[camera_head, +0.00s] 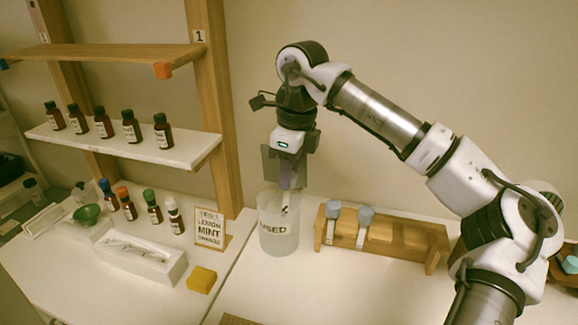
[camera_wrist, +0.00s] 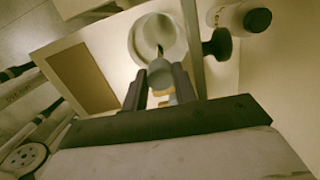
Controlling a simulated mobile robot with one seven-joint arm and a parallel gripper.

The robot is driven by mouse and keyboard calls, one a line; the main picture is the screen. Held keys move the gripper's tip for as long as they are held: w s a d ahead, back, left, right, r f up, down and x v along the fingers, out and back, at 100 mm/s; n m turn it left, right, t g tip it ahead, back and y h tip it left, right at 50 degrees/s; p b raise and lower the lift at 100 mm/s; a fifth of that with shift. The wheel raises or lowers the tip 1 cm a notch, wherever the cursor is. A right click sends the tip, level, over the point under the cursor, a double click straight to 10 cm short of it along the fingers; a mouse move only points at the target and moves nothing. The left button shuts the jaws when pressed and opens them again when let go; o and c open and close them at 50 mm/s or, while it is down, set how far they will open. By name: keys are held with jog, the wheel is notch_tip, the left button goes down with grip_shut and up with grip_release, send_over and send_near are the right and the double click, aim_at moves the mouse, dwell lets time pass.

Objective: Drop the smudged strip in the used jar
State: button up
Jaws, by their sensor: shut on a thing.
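My gripper (camera_head: 289,183) points down over the clear jar labelled USED (camera_head: 278,240). It is shut on a strip (camera_head: 287,199) with a blue-grey holder at its top. The strip's pale lower end is at the jar's mouth; I cannot tell how far it is inside the rim. In the wrist view the holder (camera_wrist: 160,74) sits between the fingers, and a dark mark shows on the strip in front of the round jar opening (camera_wrist: 145,36). Two similar strips with blue-grey holders (camera_head: 333,211) (camera_head: 365,215) stand in the wooden rack.
The wooden rack (camera_head: 400,255) stands close right of the jar. A LEMON MINT sign (camera_head: 209,228), a yellow block (camera_head: 201,280) and a white box (camera_head: 140,258) are to the left. Brown bottles (camera_head: 131,128) line the shelf and stand below it.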

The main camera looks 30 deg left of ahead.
jog(key=shift+f, duration=0.6)
jog(key=o, duration=0.9)
jog(key=r, duration=0.4)
jog(key=d+r+b, duration=0.1)
jog(key=r, duration=0.8)
jog(key=shift+w+d+r+b, duration=0.2)
jog(key=shift+r+b, duration=0.1)
jog(key=shift+r, duration=0.1)
